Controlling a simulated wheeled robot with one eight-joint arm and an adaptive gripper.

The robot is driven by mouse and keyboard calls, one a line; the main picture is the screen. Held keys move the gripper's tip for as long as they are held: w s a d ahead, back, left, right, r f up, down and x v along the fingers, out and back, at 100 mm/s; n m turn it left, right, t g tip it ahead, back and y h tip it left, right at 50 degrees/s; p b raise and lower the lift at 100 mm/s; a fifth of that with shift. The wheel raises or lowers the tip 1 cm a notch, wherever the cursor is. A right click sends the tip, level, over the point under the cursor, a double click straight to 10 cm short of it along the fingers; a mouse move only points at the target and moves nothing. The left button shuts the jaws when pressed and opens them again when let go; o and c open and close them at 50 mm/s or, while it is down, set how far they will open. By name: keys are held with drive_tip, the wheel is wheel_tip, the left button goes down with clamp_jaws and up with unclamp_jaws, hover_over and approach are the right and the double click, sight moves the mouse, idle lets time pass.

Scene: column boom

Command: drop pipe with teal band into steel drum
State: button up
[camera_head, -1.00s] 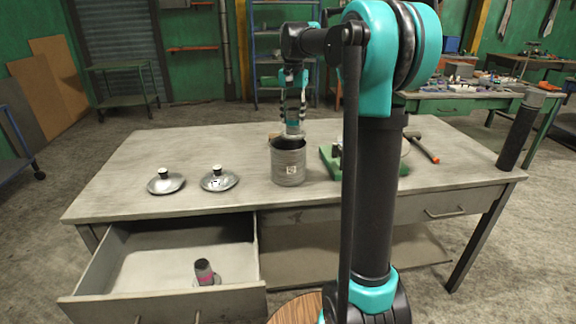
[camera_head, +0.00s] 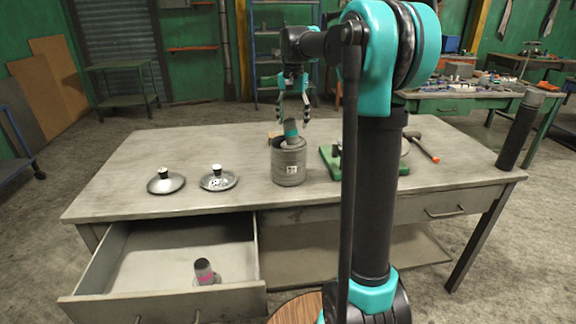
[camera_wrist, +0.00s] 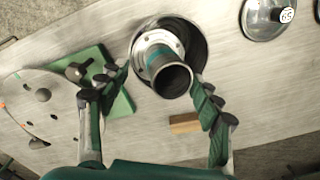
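The steel drum (camera_head: 289,165) stands upright on the workbench, with a small label on its front. The pipe with the teal band (camera_head: 291,130) stands tilted in the drum, its upper part sticking out above the rim. In the wrist view the pipe (camera_wrist: 170,74) shows its open end, and the drum's dark mouth (camera_wrist: 198,48) lies around it. My gripper (camera_head: 293,101) is open above the drum, fingers spread and apart from the pipe. In the wrist view the fingers (camera_wrist: 161,86) stand wide on both sides of it. The pipe's lower end is hidden inside the drum.
Two metal lids (camera_head: 166,182) (camera_head: 218,179) lie left of the drum. A green-based fixture (camera_head: 330,160) stands close on its right. A wooden block (camera_wrist: 185,123) lies beside the drum. The open drawer (camera_head: 140,285) holds a pink-banded pipe (camera_head: 205,271). A tall dark cylinder (camera_head: 517,132) stands far right.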

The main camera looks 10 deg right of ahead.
wheel_tip(320, 180, up, 12)
idle(0.5)
drive_tip(key=shift+f, duration=0.1)
drive_tip(key=s+d+f+n+t, duration=0.2)
drive_tip(key=s+f+n, duration=0.1)
drive_tip(key=s+f, duration=1.2)
drive_tip(key=s+d+f+n+t, duration=0.2)
drive_tip(key=s+f, duration=1.3)
drive_tip(key=f, duration=0.8)
drive_tip(key=shift+s+n, duration=0.25)
drive_tip(key=shift+n, duration=0.25)
